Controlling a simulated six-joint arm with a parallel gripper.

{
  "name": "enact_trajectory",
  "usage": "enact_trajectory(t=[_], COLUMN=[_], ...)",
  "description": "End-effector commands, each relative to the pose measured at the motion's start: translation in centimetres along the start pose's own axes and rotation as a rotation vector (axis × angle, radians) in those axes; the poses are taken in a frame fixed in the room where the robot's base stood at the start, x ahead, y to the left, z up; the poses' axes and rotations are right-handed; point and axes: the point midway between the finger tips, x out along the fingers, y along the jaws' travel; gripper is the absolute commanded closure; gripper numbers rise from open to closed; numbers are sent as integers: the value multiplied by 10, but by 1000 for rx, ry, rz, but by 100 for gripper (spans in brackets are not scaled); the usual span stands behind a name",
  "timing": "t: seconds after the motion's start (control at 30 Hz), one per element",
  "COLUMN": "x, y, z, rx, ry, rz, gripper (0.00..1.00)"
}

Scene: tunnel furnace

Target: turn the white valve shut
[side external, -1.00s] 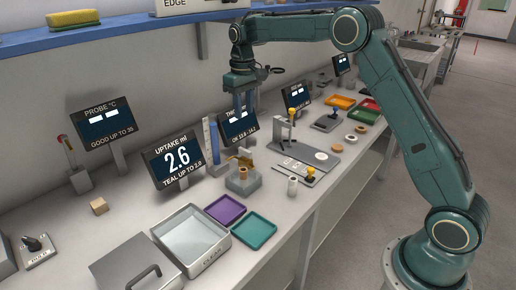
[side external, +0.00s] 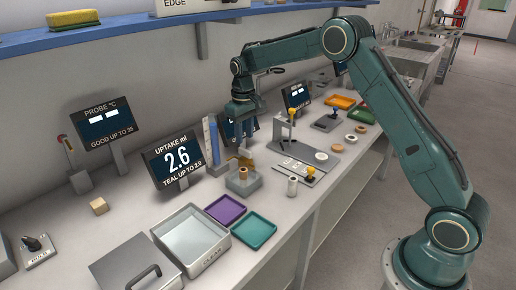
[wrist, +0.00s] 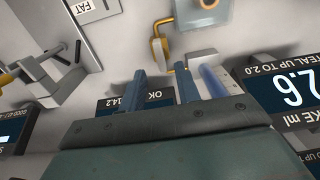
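My gripper (side external: 240,136) points down over the bench, in front of a dark display. In the wrist view its two blue-grey fingers (wrist: 160,70) stand apart with nothing gripped between them. Just beyond the fingertips is a brass-yellow bent fitting (wrist: 157,46) with a pale piece beside it; I cannot tell whether this is the white valve. In the side view the fitting is partly hidden by the fingers. A blue graduated tube (side external: 213,134) stands left of my gripper and also shows close to the right finger in the wrist view (wrist: 213,82).
A grey block with a copper-coloured ring (side external: 243,182) stands just in front of my gripper. The uptake display (side external: 172,160) reads 2.6, at left. Purple (side external: 225,208) and teal (side external: 253,230) trays lie in front. A stand with a yellow knob (side external: 291,122) is at right.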

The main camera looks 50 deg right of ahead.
Motion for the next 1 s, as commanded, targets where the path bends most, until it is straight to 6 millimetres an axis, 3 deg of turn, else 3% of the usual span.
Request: enact_trajectory(t=[0.33, 0.8, 0.83, 1.0], x=[45, 55, 55, 55], y=[0, 0, 0, 0], z=[0, 0, 0, 0], rx=[0, 0, 0, 0], ry=[-2, 0, 0, 0], rz=[0, 0, 0, 0], gripper=[67, 67, 69, 100])
